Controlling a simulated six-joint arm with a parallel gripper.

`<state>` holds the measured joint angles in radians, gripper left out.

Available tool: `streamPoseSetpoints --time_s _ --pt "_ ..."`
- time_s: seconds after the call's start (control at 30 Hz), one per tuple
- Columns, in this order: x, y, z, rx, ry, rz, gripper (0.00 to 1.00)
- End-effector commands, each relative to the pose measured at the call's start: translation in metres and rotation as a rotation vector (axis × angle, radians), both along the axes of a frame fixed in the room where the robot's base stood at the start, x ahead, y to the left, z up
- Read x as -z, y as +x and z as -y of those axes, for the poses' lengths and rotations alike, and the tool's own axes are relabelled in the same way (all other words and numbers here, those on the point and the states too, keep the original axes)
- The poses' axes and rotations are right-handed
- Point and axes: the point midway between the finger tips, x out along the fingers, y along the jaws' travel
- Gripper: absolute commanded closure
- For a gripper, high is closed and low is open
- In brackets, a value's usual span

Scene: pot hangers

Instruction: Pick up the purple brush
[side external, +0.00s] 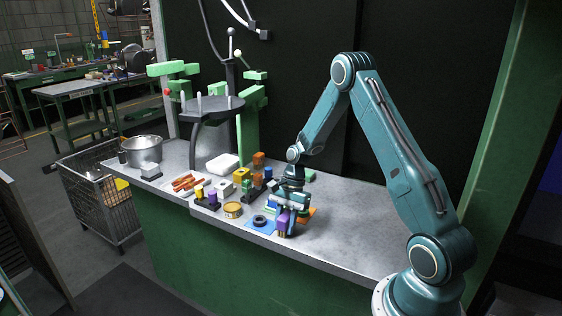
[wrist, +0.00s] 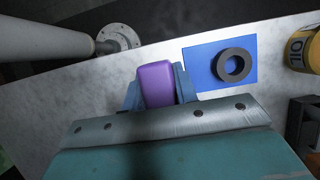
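The purple brush (wrist: 157,86) lies between the two fingers of my gripper (wrist: 158,90) in the wrist view, with one finger close along each side. It shows as a purple block (side external: 283,222) below my gripper (side external: 288,207) in the side view, near the front edge of the counter. The fingers look very near or against the brush, but I cannot tell whether they press on it. Its lower end is hidden, and I cannot tell whether it touches the counter.
A blue sheet (wrist: 205,80) with a dark ring (wrist: 234,65) lies beside the brush. A yellow oil can (wrist: 303,50) is farther along. Several blocks crowd the counter near a black stand (side external: 206,104). The counter (side external: 350,225) toward my base is clear.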

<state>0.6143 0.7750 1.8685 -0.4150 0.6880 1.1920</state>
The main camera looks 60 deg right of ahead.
Motion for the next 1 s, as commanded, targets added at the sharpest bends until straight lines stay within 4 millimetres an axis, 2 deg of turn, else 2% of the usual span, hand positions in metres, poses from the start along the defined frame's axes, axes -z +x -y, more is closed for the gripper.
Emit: streamPoseSetpoints --time_s 0.37,0.57,0.77,1.0 --pt "-0.002 0.0 0.0 0.0 0.0 0.001 0.95" --pt "-0.014 0.001 0.0 0.001 -0.001 0.002 0.95" --pt "-0.039 0.001 0.001 0.0 -0.002 0.004 0.95" --pt "-0.088 0.001 0.001 0.0 -0.003 0.005 0.95"
